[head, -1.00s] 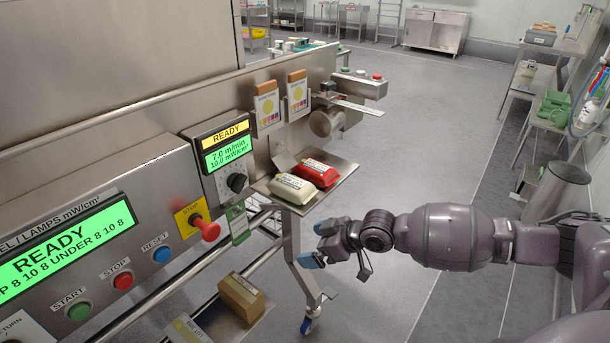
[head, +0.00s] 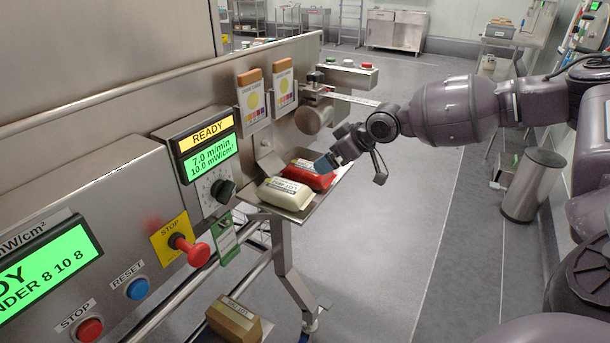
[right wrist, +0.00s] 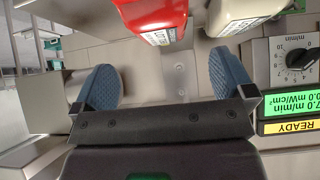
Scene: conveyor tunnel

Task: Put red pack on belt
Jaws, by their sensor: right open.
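The red pack (head: 318,178) lies on a small steel shelf (head: 318,206) on the machine's side, beside a cream pack (head: 286,193). My right gripper (head: 326,163) is close over the red pack in the head view and partly covers it. In the right wrist view its two blue fingertips (right wrist: 169,85) are spread with nothing between them. The red pack (right wrist: 152,18) is at the top of that view, ahead of the fingers, and the cream pack (right wrist: 240,14) is to its right. No belt can be made out. My left gripper is not in view.
A control box with a green display and black knob (head: 222,190) stands left of the shelf. A red stop button (head: 197,254) sticks out nearer. Two colour cards (head: 253,98) hang above. A brown block (head: 233,320) lies lower down. Open floor is to the right.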

